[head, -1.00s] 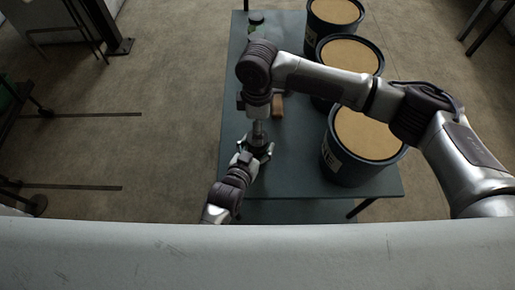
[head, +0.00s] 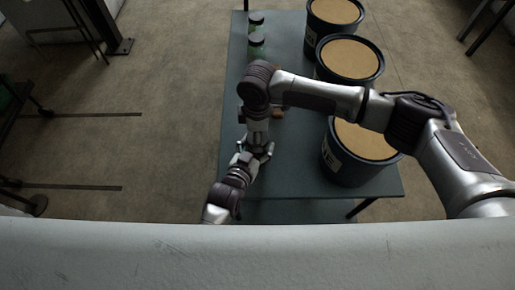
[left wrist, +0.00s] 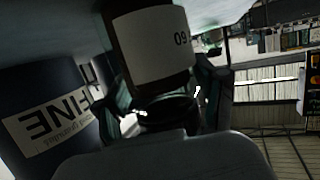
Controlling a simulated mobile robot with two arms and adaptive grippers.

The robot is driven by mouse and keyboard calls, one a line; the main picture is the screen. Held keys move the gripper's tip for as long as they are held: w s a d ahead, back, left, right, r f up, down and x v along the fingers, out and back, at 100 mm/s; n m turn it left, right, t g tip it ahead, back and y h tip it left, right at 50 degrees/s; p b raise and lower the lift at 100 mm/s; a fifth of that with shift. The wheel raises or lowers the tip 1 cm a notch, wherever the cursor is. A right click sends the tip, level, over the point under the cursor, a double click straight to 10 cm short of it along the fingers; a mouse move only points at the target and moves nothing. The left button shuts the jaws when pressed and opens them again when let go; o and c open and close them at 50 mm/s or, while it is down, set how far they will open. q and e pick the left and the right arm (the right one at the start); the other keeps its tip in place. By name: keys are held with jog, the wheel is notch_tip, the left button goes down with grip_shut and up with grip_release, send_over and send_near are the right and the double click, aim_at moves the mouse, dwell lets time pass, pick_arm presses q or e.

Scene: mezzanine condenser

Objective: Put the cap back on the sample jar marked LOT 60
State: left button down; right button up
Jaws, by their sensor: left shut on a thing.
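The sample jar (left wrist: 155,50) shows upside down in the left wrist view, with a pale label whose inverted digits read 60. My left gripper (head: 258,152) is shut on it; in that view the fingers (left wrist: 165,100) sit either side of the jar around a dark round part. I cannot tell whether this part is the cap or the jar's neck. My right gripper (head: 257,140) points down directly over the left one in the head view. Its fingertips are hidden or too small to read, and so is anything between them.
Two green jars with dark tops, a nearer one (head: 256,46) and a farther one (head: 256,22), stand toward the table's far left. Three dark drums with tan lids line the right side, the nearest (head: 345,160) close by.

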jog(key=c, duration=0.4)
jog(key=o, duration=1.4)
notch_tip(320, 180, up, 12)
pick_arm(q)
grip_release()
